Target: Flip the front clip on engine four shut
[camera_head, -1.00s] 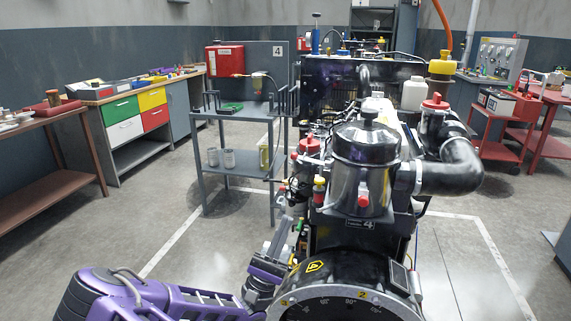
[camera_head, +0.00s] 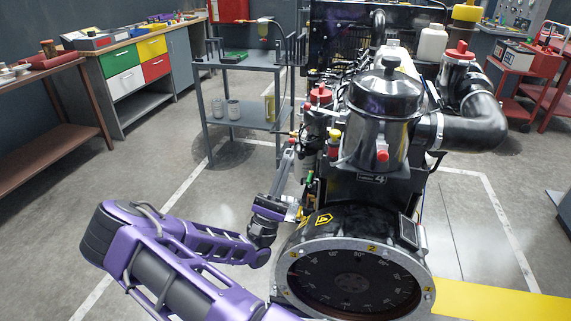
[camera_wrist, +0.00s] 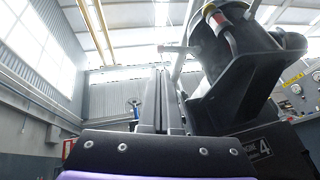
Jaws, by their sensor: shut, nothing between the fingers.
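Engine four (camera_head: 372,185) stands in front of me, black, with a "4" plate below a shiny dark canister (camera_head: 385,115). The plate also shows in the wrist view (camera_wrist: 263,147), at the lower right. My gripper (camera_head: 288,152) is at the engine's left side, pointing up, left of the canister and beside the red-capped parts. In the wrist view its fingers (camera_wrist: 160,80) are together and empty. A thin pale bar with a crosspiece (camera_wrist: 178,50) shows just beyond the fingertips; I cannot tell whether it is the front clip or whether they touch. I cannot make out the clip in the head view.
A round flywheel housing (camera_head: 352,280) with a degree dial is at the engine's near end. A grey shelf cart (camera_head: 245,62) stands behind on the left. A wide black hose (camera_head: 475,130) bends off the canister's right side. Open floor lies left of the engine.

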